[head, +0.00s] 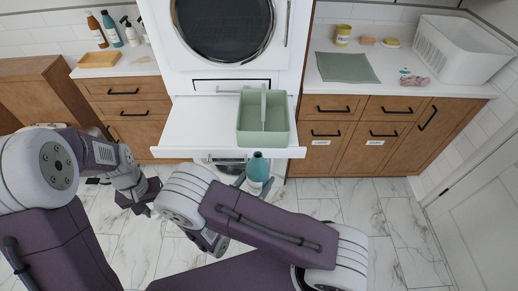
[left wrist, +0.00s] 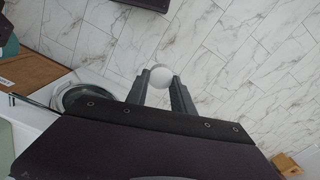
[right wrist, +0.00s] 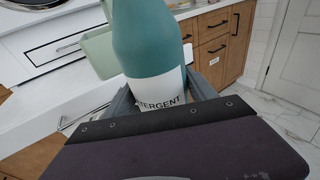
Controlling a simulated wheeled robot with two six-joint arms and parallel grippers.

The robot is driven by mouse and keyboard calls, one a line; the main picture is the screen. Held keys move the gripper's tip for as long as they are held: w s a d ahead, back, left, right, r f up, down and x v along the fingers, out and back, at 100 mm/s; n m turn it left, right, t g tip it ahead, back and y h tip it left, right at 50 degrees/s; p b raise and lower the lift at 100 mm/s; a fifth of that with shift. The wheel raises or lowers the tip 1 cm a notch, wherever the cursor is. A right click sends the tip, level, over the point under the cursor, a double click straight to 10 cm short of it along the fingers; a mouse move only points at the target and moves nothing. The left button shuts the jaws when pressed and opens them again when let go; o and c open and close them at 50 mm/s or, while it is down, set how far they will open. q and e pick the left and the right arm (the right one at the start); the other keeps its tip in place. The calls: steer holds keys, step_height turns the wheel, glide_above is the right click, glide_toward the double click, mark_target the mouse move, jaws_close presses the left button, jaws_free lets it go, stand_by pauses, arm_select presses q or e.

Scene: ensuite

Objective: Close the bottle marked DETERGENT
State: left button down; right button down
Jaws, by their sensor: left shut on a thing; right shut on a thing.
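The teal bottle (head: 258,168) with a white label stands in front of the pull-out shelf in the head view. In the right wrist view the bottle (right wrist: 152,45) fills the middle, its label partly reading "TERGENT"; its top is cut off there. My right gripper (right wrist: 160,95) is shut around the bottle's labelled body, mostly hidden by my arm in the head view. My left gripper (head: 150,195) is off to the left of the bottle, apart from it. In the left wrist view its fingertips are shut on a small round white cap (left wrist: 161,75).
A green caddy (head: 250,139) stands on the white pull-out shelf (head: 197,128) behind the bottle. The left counter holds several bottles and a wooden tray (head: 100,59). The right counter holds a green mat (head: 345,68) and a white basket (head: 460,50). Marble floor between my arms is clear.

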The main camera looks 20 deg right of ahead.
steer(key=w+a+r+n+t+y, duration=0.1)
steer(key=a+n+t+y, duration=0.1)
steer(key=a, duration=0.8)
steer(key=shift+r+y, duration=0.15)
steer(key=shift+y, duration=0.15)
